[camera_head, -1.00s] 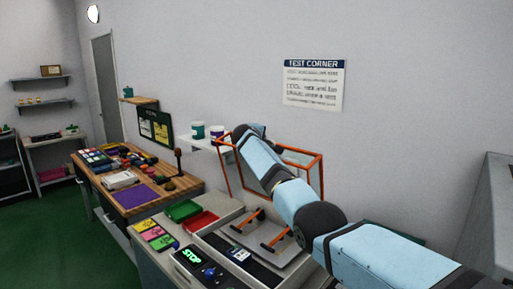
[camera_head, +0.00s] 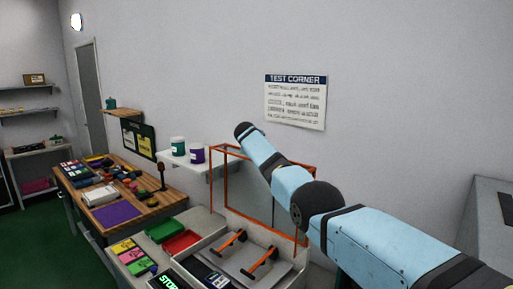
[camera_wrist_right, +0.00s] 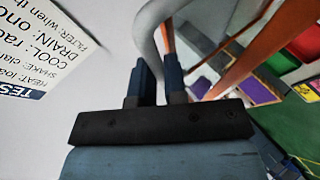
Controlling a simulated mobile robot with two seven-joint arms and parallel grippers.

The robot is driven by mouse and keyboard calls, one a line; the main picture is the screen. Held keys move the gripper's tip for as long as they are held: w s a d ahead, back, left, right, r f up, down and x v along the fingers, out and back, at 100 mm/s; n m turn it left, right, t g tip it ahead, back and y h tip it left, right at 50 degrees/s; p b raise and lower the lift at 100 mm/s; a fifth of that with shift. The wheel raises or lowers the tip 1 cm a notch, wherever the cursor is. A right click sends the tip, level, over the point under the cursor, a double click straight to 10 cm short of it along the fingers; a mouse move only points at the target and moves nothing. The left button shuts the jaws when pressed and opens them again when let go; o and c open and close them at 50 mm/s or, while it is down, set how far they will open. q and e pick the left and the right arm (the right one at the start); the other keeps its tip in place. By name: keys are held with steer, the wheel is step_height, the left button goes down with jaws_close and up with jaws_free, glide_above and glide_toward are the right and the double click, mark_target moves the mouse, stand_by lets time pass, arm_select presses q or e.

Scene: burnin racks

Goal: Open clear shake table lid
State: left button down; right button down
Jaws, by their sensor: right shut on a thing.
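The clear lid (camera_head: 222,188) with its orange frame stands raised, close to upright, at the back of the shake table (camera_head: 205,252). The table's bed with two orange-handled clamps (camera_head: 262,259) is uncovered beneath it. My right arm reaches in from the right in the head view, and its gripper is hidden there behind the arm. In the right wrist view my right gripper (camera_wrist_right: 160,80) is shut on the lid's grey curved handle (camera_wrist_right: 150,22), beside the orange frame (camera_wrist_right: 255,45). My left gripper is not in view.
A wall shelf (camera_head: 205,168) with a green jar (camera_head: 178,146) and a purple jar (camera_head: 197,153) is close left of the lid. Green (camera_head: 167,230) and red (camera_head: 181,242) trays lie left of the table. A TEST CORNER sign (camera_head: 296,102) hangs on the wall behind.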

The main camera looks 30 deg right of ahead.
steer(key=c, duration=1.2)
jaws_free()
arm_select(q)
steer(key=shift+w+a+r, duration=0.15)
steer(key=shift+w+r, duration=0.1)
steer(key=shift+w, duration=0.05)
arm_select(e)
steer(key=shift+a, duration=0.1)
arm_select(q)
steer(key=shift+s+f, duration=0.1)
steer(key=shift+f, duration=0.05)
